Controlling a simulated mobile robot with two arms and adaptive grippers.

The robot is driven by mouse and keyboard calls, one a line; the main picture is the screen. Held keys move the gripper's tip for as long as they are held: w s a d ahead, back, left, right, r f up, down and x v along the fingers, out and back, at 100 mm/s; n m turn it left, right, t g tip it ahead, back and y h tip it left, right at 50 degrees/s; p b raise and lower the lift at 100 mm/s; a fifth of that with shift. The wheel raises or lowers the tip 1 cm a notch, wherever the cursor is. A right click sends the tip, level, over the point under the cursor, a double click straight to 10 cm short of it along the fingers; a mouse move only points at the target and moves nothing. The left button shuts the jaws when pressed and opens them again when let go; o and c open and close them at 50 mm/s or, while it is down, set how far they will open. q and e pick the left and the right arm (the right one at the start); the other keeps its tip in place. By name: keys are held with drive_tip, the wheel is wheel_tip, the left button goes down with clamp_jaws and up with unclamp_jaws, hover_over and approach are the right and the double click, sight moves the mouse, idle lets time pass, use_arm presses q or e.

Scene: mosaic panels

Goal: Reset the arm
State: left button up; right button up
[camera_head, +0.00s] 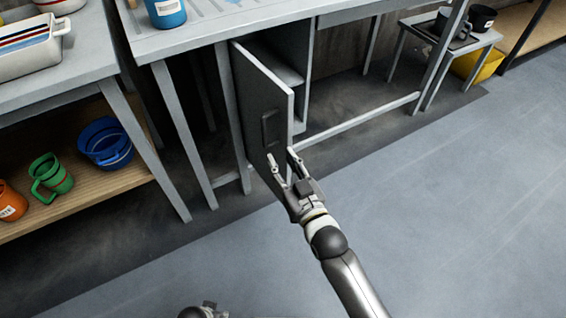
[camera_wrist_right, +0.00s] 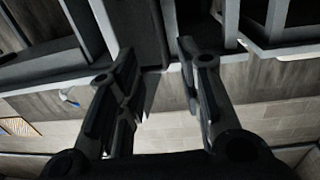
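My right gripper (camera_head: 284,163) is at the open grey cabinet door (camera_head: 262,112), close to the door's lower right edge. Its two fingers are spread apart, and no object shows between them. In the right wrist view the right gripper (camera_wrist_right: 158,88) also shows parted fingers with an empty gap. Whether a finger touches the door cannot be told. The door has a dark recessed handle (camera_head: 268,128) on its face. At the bottom edge of the head view a small part of my left arm (camera_head: 200,311) shows; its fingers cannot be made out.
A grey table (camera_head: 205,38) with a blue container (camera_head: 167,13) stands above the cabinet. The floor (camera_head: 440,220) at right is clear.

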drive_tip(key=s+d+f+m+g+h, duration=0.1)
drive_tip(key=s+d+f+g+h, duration=0.3)
drive_tip(key=f, duration=0.6)
drive_tip(key=s+d+f+g, duration=0.3)
drive_tip(key=s+d+f, duration=0.35)
drive_tip(key=f, duration=0.45)
drive_tip(key=s+d+f+m+g+h, duration=0.1)
drive_tip(key=s+d+f+g+h, duration=0.2)
drive_tip(key=s+f, duration=0.5)
drive_tip(key=s+d+f+g+p, duration=0.1)
drive_tip(key=s+d+f+g, duration=0.4)
drive_tip(key=s+d+f, duration=0.55)
use_arm(q)
drive_tip(key=s+a+r+p, duration=0.1)
drive_tip(key=s+p, duration=0.6)
drive_tip(key=s+a+r+g+p, duration=0.1)
drive_tip(key=s+r+p, duration=0.1)
drive_tip(key=s+p, duration=0.4)
drive_tip(key=shift+s+a+p, duration=0.35)
drive_tip(key=shift+s+p, duration=0.05)
drive_tip(key=shift+s, duration=0.35)
use_arm(e)
drive_tip(key=s+r, duration=0.4)
drive_tip(key=s, duration=1.1)
drive_tip(key=shift+m+h, duration=0.3)
